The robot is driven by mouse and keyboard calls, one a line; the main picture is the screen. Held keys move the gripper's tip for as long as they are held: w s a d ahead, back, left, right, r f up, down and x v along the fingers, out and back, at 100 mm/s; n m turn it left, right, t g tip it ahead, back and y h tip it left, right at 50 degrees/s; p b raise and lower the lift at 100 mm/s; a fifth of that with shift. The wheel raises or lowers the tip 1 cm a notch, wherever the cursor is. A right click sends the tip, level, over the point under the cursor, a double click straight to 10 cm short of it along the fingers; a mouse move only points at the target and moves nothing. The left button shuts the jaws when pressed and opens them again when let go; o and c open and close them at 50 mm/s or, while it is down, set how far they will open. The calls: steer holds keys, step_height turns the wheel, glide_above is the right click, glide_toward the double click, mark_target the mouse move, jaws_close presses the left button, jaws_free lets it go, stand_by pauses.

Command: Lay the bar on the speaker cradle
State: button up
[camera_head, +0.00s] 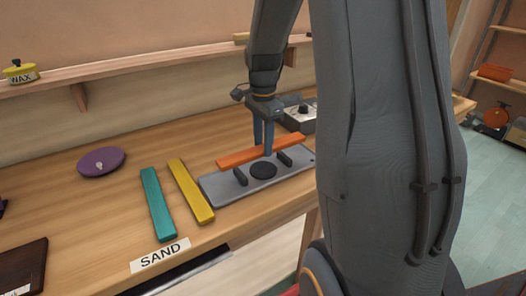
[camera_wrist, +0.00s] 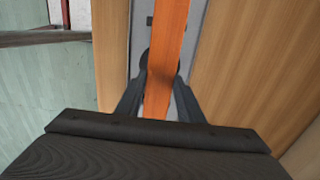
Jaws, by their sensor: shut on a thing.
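The orange bar (camera_head: 246,153) is held in my gripper (camera_head: 264,148), which is shut on it near its middle. In the wrist view the bar (camera_wrist: 168,50) runs lengthwise between the two fingers (camera_wrist: 157,95). The speaker cradle is a grey plate (camera_head: 222,191) with a round black speaker (camera_head: 263,171) and two dark upright supports (camera_head: 240,176). In the head view the bar shows behind the supports, roughly along the plate's long side. I cannot tell whether the bar touches the cradle. Part of the speaker shows beside the bar in the wrist view.
A yellow bar (camera_head: 190,190) and a teal bar (camera_head: 157,203) lie left of the cradle, by a SAND label (camera_head: 160,255). A purple disc (camera_head: 101,161) lies farther left. A grey device (camera_head: 301,112) stands behind. The bench's front edge is close to the cradle.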

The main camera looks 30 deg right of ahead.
steer(key=shift+f+p, duration=0.3)
steer(key=shift+f, duration=1.3)
steer(key=shift+f, duration=0.25)
steer(key=shift+f, duration=0.25)
steer(key=o, duration=1.2)
steer(key=shift+c, duration=0.2)
step_height(320, 180, up, 13)
steer(key=b, duration=0.3)
steer(key=s+a+f+n, duration=0.4)
steer(key=s+a+n, duration=0.1)
steer(key=n, duration=0.1)
steer(key=s+a+f+n, duration=0.9)
steer(key=s+a+n, duration=0.1)
steer(key=n, duration=0.1)
steer(key=shift+s+a+f+n+t, duration=0.1)
steer(key=shift+a+f+n+t, duration=0.05)
steer(key=shift+f+n+t, duration=0.2)
